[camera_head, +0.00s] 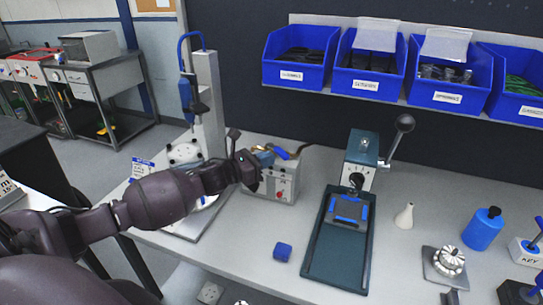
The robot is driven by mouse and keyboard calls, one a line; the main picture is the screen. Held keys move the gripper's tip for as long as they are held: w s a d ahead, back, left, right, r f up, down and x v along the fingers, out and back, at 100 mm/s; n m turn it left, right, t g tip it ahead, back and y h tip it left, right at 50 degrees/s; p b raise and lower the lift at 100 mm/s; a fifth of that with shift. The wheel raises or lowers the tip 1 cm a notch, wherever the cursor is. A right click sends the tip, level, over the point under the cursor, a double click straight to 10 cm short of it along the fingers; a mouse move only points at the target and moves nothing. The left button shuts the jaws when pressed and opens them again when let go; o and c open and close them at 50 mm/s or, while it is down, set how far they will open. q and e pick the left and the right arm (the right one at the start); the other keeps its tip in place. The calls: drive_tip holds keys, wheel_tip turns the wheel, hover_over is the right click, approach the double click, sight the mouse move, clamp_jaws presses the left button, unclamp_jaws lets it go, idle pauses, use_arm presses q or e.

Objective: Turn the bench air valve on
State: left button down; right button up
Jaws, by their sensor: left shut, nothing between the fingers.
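A small grey box (283,182) with a red button on its front stands on the bench, left of the middle. A blue lever (282,153) shows at its top and looks like the air valve's handle. My left gripper (258,168) is shut and empty, at the left side of the box, close to the blue parts. The gripper hides part of the box's left side. I cannot tell whether it touches the lever. My right gripper is out of view.
A dark green press (337,240) stands right of the box. A blue block (283,251) lies in front. A tall column fixture (207,100) stands behind my left arm. A white bottle (404,216) and blue bottle (484,229) stand right. Blue bins (300,74) hang above.

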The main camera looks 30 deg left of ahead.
use_arm(q)
drive_tip(key=shift+x, duration=0.85)
